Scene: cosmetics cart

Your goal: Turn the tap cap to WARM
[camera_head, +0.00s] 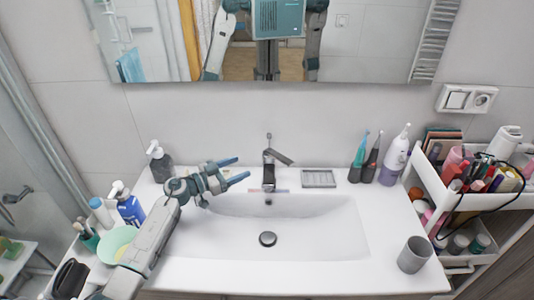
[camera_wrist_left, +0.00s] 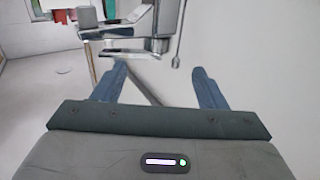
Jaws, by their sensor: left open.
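The grey metal tap (camera_head: 268,174) stands at the back middle of the white sink (camera_head: 350,225). A thin red and blue strip (camera_head: 281,190) lies at the tap's base; I cannot read any WARM mark. My left gripper (camera_head: 238,169) is open and empty, left of the tap, with its fingers pointing right toward it. In the left wrist view the tap (camera_wrist_left: 165,20) is ahead of the open left gripper (camera_wrist_left: 160,75), and neither finger visibly touches it. My right gripper is not in view.
A soap dish (camera_head: 318,178) lies right of the tap. Toothbrushes (camera_head: 360,150) and a white device (camera_head: 393,162) stand further right. A grey cup (camera_head: 414,254) is at the front right. Bottles (camera_head: 128,206) and a green bowl (camera_head: 116,244) are left, near my arm.

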